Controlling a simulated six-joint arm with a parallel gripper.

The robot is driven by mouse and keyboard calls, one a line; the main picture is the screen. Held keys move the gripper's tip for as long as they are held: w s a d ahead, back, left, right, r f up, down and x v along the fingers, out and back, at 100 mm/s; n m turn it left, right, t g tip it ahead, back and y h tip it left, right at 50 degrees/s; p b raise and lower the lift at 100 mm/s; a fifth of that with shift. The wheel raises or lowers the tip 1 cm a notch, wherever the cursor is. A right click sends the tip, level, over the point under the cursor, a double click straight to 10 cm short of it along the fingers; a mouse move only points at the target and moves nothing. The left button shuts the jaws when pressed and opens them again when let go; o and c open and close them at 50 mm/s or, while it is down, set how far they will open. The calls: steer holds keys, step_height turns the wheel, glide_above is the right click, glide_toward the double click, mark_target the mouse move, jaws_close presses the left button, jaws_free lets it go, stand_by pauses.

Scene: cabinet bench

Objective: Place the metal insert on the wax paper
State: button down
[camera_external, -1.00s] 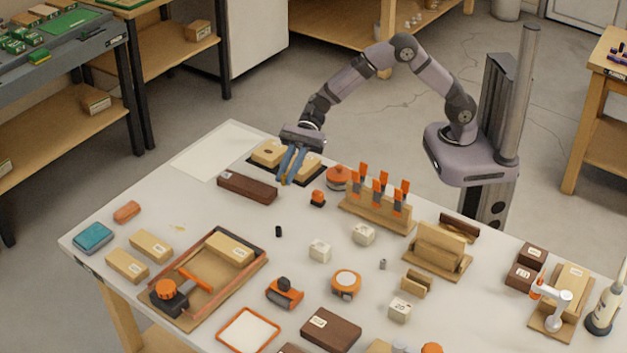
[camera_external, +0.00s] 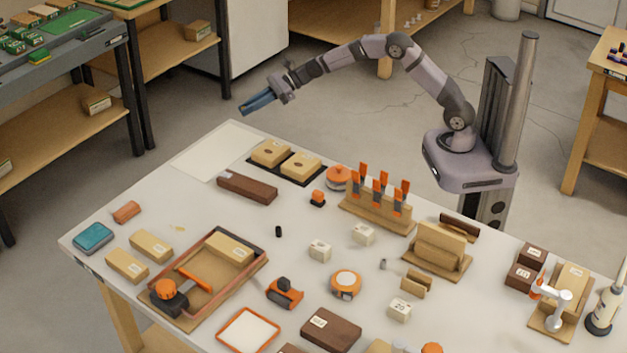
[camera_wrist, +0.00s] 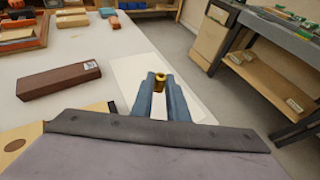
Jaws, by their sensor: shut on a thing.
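My gripper (camera_external: 258,104) is raised in the air above the far left end of the bench, near the wax paper. In the wrist view its blue fingers (camera_wrist: 159,92) are shut on a small brass-coloured metal insert (camera_wrist: 159,81) at their tips. The insert cannot be made out in the external view. The wax paper (camera_external: 213,150) is a flat white sheet at the bench's far corner. It also shows in the wrist view (camera_wrist: 128,72), behind and below the fingers, with the insert apart from it.
A dark brown block (camera_external: 247,187) lies just in front of the wax paper. Two light wooden blocks on a black mat (camera_external: 285,171) lie to its right. An orange-handled tool rack (camera_external: 378,208) stands farther right. The wax paper itself is bare.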

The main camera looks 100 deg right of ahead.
mark_target(251, 140)
steer(key=shift+d+f+b, duration=0.15)
steer(key=shift+f+b, duration=0.05)
steer(key=shift+f, duration=2.4)
steer(key=shift+d+f+b, duration=0.1)
steer(key=shift+f+b, duration=0.1)
steer(key=shift+f, duration=2.35)
steer(key=shift+f, duration=0.2)
steer(key=c, duration=1.7)
jaws_free()
steer(key=shift+r, duration=0.15)
